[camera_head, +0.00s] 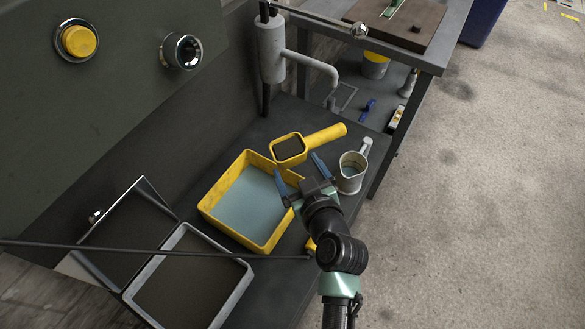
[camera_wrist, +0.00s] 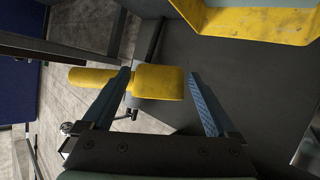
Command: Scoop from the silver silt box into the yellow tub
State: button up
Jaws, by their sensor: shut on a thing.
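The yellow tub (camera_head: 213,198) sits on the dark bench and holds grey-blue contents. Part of its wall shows in the wrist view (camera_wrist: 262,25). The silver silt box (camera_head: 154,261) is at the lower left, its hinged lid (camera_head: 148,190) raised and its inside dark. A yellow scoop (camera_head: 328,135) is behind the tub, its handle pointing right. I cannot tell whether the scoop still touches the bench.
A metal jug (camera_head: 350,178) stands right of my gripper. A thin dark rod (camera_head: 150,246) crosses in front of the tub and box. A grey pipe fitting (camera_head: 272,50) rises behind. A workbench (camera_head: 420,52) stands at the upper right. Open floor (camera_head: 490,200) is on the right.

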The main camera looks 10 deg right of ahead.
notch_tip(320, 180, down, 8)
jog(key=n+h+b, duration=0.1)
jog(key=b, duration=0.2)
jog(key=n+b, duration=0.1)
jog(key=b, duration=0.2)
jog(key=shift+d+r+h, duration=0.15)
jog(key=shift+r+h, duration=0.05)
jog(key=shift+h, duration=0.2)
jog(key=shift+f+n+t+b, duration=0.1)
jog(key=shift+n+t+b, duration=0.2)
jog(key=shift+n, duration=0.1)
jog(key=shift+f+b, duration=0.3)
jog(key=shift+b, duration=0.1)
jog(key=shift+r+n+t+h+p, duration=0.3)
jog(key=shift+r+n+h, duration=0.45)
jog(key=shift+n, duration=0.45)
